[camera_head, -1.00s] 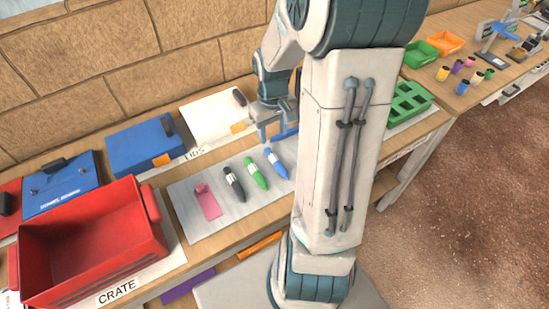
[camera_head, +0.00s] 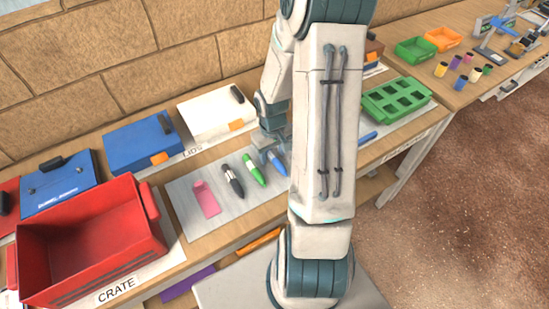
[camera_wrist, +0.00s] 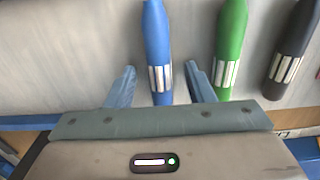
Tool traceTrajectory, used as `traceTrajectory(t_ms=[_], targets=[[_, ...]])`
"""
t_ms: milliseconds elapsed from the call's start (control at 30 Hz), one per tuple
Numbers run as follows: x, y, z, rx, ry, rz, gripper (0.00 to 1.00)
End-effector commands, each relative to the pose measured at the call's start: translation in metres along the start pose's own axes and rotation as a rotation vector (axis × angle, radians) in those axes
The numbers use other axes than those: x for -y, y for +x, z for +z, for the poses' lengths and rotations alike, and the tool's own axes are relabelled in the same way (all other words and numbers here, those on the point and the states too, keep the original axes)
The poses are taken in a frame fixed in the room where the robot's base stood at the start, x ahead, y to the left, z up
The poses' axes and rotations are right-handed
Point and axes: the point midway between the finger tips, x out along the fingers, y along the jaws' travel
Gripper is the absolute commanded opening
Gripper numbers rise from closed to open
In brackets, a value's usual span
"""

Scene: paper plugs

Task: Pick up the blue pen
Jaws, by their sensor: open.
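The blue pen (camera_head: 279,166) lies on the pale mat (camera_head: 225,223) on the bench, at the right end of a row of pens, partly hidden by my arm in the head view. In the wrist view the blue pen (camera_wrist: 156,40) runs down between my fingertips, its striped band near their level. My gripper (camera_wrist: 161,78) is open, with one finger on each side of the blue pen and a gap visible on both sides. My gripper (camera_head: 266,153) also shows in the head view, low over the pen's far end.
A green pen (camera_wrist: 230,45) lies close beside the right finger in the wrist view, with a black pen (camera_wrist: 295,45) beyond it. A pink piece (camera_head: 206,199) lies farther left. A red crate (camera_head: 90,235) stands left of the mat; a green holder (camera_head: 397,98) stands right.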

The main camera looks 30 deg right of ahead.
Motion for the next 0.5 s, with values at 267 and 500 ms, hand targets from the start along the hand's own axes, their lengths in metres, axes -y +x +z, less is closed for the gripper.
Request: traceTrajectory(t_ms=[267, 500], targets=[[-0.0001, 0.0010, 0.0000, 0.000, 0.000, 0.000, 0.40], [-0.0001, 0.0009, 0.0000, 0.000, 0.000, 0.000, 0.00]])
